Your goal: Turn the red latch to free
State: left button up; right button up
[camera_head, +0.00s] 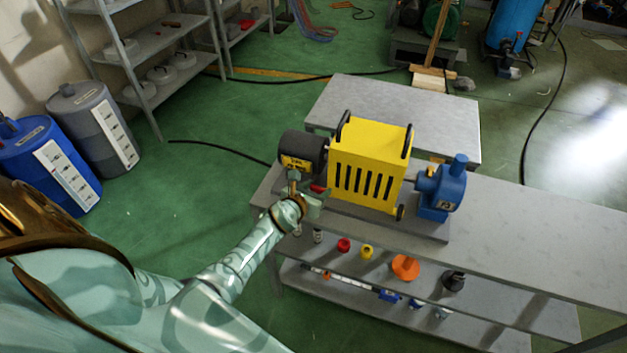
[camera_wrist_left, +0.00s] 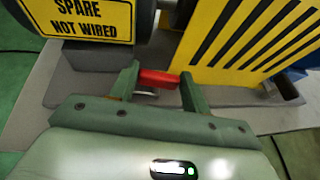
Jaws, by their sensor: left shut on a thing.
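The red latch (camera_wrist_left: 158,79) lies between the two fingers of my left gripper (camera_wrist_left: 160,82) in the left wrist view, beside the lower corner of the yellow slotted housing (camera_wrist_left: 235,45). Fine detail of the contact is too small to tell. My right gripper is in neither view.
A dark motor (camera_head: 302,150) with a yellow "SPARE NOT WIRED" label (camera_wrist_left: 92,18) stands left of the housing. A blue pump (camera_head: 441,190) stands right of it. They are on a grey bench (camera_head: 520,220). A lower shelf holds an orange part (camera_head: 405,267) and other small parts.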

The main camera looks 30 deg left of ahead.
pick_arm(q)
jog(key=shift+o, duration=0.2)
jog(key=shift+d+r+n+y+p, duration=0.1)
jog(key=shift+d+n+y+p, duration=0.05)
jog(key=shift+n+y+p, duration=0.6)
jog(key=shift+n+y, duration=0.25)
jog(key=shift+y, duration=0.1)
jog(key=shift+c, duration=0.2)
jog(key=shift+o, duration=0.2)
jog(key=o, duration=1)
jog(key=shift+c, duration=0.2)
jog(key=shift+p, duration=0.3)
